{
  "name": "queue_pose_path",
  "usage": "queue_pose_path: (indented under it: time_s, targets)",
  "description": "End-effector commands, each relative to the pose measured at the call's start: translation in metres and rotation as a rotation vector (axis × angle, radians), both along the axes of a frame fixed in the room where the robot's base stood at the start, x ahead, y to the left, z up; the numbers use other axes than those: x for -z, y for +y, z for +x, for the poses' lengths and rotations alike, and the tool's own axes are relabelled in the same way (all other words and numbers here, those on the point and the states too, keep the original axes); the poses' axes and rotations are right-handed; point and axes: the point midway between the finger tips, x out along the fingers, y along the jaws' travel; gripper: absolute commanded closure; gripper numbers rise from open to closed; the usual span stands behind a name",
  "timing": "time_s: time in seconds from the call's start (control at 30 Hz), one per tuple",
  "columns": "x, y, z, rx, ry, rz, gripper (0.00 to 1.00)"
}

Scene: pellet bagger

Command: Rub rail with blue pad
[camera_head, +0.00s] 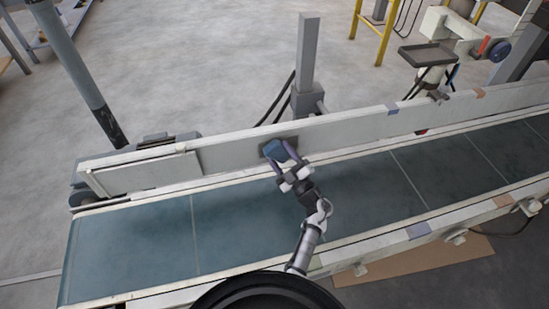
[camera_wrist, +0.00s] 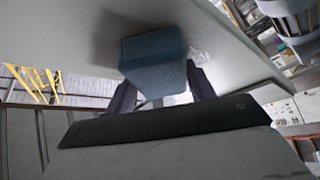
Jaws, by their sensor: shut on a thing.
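The blue pad (camera_head: 275,150) is between the fingers of my gripper (camera_head: 280,158) in the head view. It lies against the inner face of the far side rail (camera_head: 240,151) of the conveyor, near a darker grey patch. In the wrist view the blue pad (camera_wrist: 153,62) is held at the fingertips, and its far end meets or nearly meets the pale rail surface (camera_wrist: 70,35). Exact contact is hard to tell. My gripper (camera_wrist: 155,95) is shut on the pad, its fingers partly hidden behind a dark bar.
The blue-green conveyor belt (camera_head: 140,245) runs below my arm and is bare. A grey post (camera_head: 307,55) stands behind the rail. A dark tray (camera_head: 427,54) on a machine is at the upper right. A cardboard sheet (camera_head: 415,262) lies on the floor in front.

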Motion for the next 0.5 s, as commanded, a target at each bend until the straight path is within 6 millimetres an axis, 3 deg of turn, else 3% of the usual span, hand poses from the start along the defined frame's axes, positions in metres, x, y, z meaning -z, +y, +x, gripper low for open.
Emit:
queue_pose_path:
  time_s: [0.5]
  targets:
    - [0.0,-0.033,0.006,0.005,-0.002,0.001,0.64]
